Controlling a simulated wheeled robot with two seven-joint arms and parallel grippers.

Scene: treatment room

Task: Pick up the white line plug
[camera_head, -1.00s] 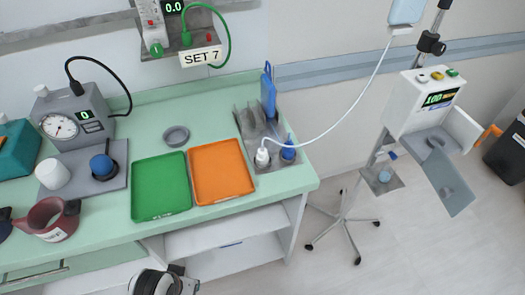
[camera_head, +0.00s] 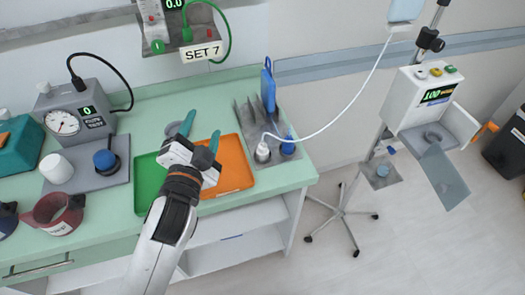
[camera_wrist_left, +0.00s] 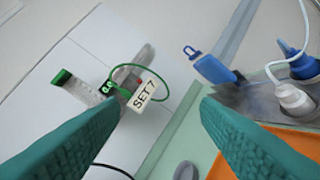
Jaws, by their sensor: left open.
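The white line plug (camera_head: 262,153) stands upright in a grey holder (camera_head: 243,112) at the right end of the green counter, with a white line running from its top to the upper right. In the left wrist view the white plug (camera_wrist_left: 293,99) is at the right edge, beside a blue plug (camera_wrist_left: 303,66). My left gripper (camera_head: 201,136) is open and empty above the green and orange trays, to the left of the plug. Its teal fingers (camera_wrist_left: 160,140) are wide apart in the wrist view. My right gripper is not in view.
The blue-capped plug (camera_head: 288,147) stands close right of the white one. A wheeled stand (camera_head: 420,105) is to the right. A dark red jug (camera_head: 55,213) is at the left.

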